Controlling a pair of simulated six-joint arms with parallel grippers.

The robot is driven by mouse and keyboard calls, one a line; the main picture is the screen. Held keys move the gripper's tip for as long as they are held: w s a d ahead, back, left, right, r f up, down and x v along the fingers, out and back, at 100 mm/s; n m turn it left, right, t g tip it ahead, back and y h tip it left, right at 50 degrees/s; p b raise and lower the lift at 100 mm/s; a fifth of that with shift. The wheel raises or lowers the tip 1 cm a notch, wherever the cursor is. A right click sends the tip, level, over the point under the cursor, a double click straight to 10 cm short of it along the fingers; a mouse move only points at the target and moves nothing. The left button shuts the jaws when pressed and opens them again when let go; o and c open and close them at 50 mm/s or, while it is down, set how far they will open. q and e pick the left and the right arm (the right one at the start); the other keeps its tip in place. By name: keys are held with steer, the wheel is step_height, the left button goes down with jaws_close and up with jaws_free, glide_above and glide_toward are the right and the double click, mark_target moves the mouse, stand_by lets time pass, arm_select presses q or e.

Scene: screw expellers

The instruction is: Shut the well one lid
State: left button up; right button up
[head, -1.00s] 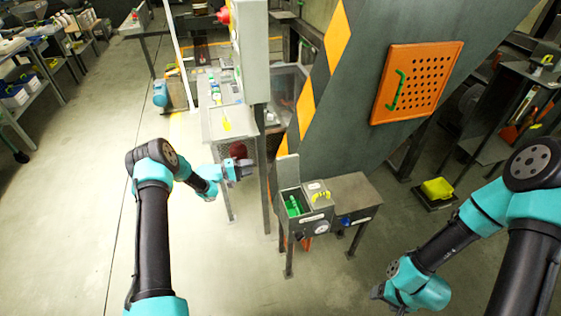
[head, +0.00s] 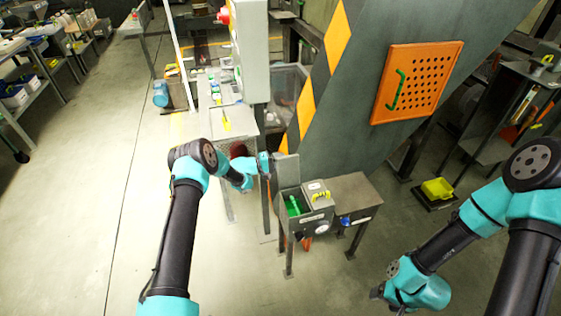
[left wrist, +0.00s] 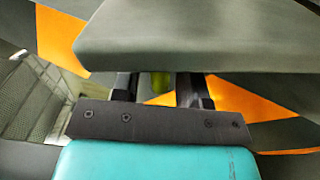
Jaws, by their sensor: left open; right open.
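The grey well one lid (head: 286,168) stands raised, upright at the back of the open left well (head: 293,204), which has green things inside. My left gripper (head: 268,164) is at the lid's left side, open. In the left wrist view the lid is probably the grey slab (left wrist: 200,38) across the top, hiding the tips of my left gripper (left wrist: 158,85). A small yellow-green piece (left wrist: 161,80) shows between the fingers; I cannot tell whether they touch it. My right gripper (head: 378,292) is low at the lower right, away from the wells.
A second well beside it has a shut lid with a yellow handle (head: 321,195). A grey side table (head: 350,189) adjoins it on the right. A grey post and cabinet (head: 254,60) stand behind on the left, and a big slanted dark chute (head: 350,120) rises behind.

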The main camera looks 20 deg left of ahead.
arm_select(q)
jaws_close()
stand_by(0.4)
steer(key=shift+f, duration=0.1)
